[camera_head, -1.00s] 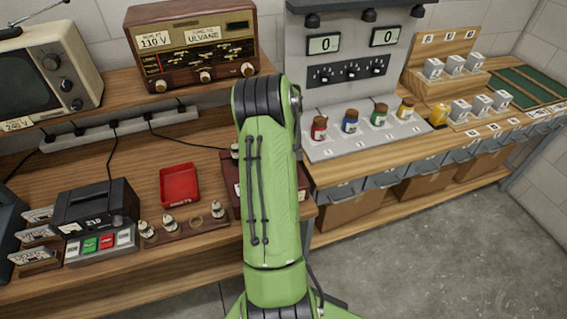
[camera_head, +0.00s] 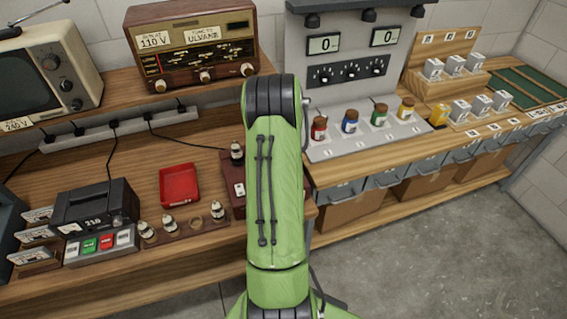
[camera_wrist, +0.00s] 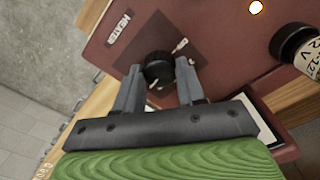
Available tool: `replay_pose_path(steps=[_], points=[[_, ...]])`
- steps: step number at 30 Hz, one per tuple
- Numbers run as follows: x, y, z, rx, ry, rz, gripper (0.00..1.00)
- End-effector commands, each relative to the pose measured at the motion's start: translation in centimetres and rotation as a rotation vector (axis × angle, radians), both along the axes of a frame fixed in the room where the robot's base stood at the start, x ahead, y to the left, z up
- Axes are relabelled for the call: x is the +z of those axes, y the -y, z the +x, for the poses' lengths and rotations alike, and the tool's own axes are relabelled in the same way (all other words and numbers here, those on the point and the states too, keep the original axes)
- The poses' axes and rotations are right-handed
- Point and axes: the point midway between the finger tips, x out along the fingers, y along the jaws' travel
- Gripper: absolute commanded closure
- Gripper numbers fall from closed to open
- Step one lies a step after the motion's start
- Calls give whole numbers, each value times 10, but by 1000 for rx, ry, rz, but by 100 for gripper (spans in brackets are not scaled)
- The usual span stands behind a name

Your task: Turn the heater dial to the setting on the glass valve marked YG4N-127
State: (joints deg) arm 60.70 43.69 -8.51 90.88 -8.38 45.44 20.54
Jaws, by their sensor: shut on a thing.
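In the wrist view my gripper (camera_wrist: 160,82) has its two fingers on either side of the black heater dial (camera_wrist: 158,66), shut on it. The dial sits on a dark plate on a dark red panel, beside a HEATER label (camera_wrist: 120,28). A glass valve with a black cap or base (camera_wrist: 288,42) and a pale label is at the right edge; only part of its marking shows, with "12" and "V" legible. In the head view a valve (camera_head: 236,152) stands on the dark red box (camera_head: 227,172). My arm hides the dial and gripper there.
A small light (camera_wrist: 256,7) glows on the panel. Several more valves (camera_head: 170,224) stand in a wooden rack left of the box, near a red tray (camera_head: 179,183). A radio (camera_head: 192,45) stands on the shelf behind. Grey floor is open at right.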

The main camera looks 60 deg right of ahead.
Motion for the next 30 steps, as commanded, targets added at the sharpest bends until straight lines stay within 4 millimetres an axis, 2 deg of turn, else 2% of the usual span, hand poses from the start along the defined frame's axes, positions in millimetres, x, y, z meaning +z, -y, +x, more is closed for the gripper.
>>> replay_pose_path(steps=[10,26,27,30], points=[[0,0,0,-141,0,1,91],[0,0,0,-168,-1,1,91],[0,0,0,-168,-1,0,59],[0,0,0,-167,-1,0,44]])
